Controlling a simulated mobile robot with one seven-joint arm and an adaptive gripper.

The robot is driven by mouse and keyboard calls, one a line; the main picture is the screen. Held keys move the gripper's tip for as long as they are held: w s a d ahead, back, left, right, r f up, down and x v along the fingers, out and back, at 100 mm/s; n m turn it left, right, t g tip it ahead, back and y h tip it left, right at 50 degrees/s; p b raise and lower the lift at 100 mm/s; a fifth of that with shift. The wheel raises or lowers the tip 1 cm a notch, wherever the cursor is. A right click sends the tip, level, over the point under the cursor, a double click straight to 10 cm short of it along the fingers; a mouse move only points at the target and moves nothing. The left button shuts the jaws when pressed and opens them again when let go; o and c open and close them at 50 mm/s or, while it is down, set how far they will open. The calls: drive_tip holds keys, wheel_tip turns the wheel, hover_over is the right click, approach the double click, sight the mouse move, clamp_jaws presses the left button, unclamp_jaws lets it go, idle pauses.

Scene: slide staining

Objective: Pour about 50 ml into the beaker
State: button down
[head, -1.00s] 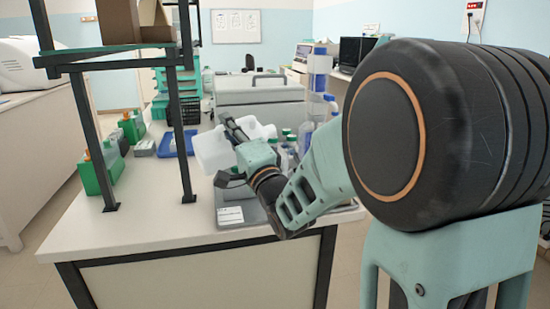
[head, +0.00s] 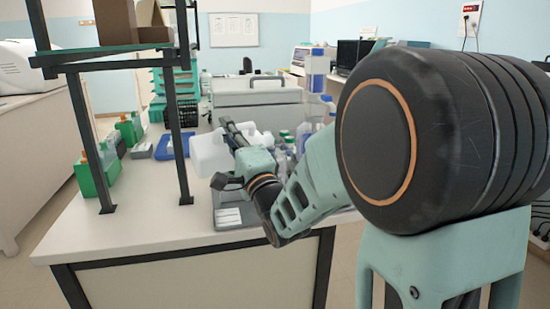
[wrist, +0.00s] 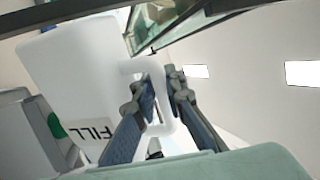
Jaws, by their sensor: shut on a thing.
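A white jug (head: 207,155) with a loop handle is held above the near part of the bench. My gripper (head: 231,128) is shut on its handle, as the wrist view shows, with one finger (wrist: 162,92) on each side. The jug (wrist: 75,65) fills the left of the wrist view and bears a label reading FILL. Its mouth and the liquid level cannot be made out. I cannot pick out the beaker in either view; my arm and the jug hide part of the bench.
A grey device (head: 228,216) with a pale label lies on the bench below my gripper. Several bottles (head: 303,138) stand behind my arm. A dark shelf frame (head: 183,160) rises left of the jug. Green containers (head: 97,172) and a blue tray (head: 172,147) are further left.

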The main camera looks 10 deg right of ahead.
drive_tip(key=shift+s+a+r, duration=0.1)
drive_tip(key=shift+a+r, duration=0.05)
drive_tip(key=shift+f, duration=0.2)
idle(0.8)
drive_tip(key=shift+r+m, duration=0.2)
drive_tip(key=shift+m, duration=0.2)
drive_tip(key=shift+a+f, duration=0.1)
drive_tip(key=shift+f, duration=0.05)
drive_tip(key=shift+r, duration=0.2)
idle(0.5)
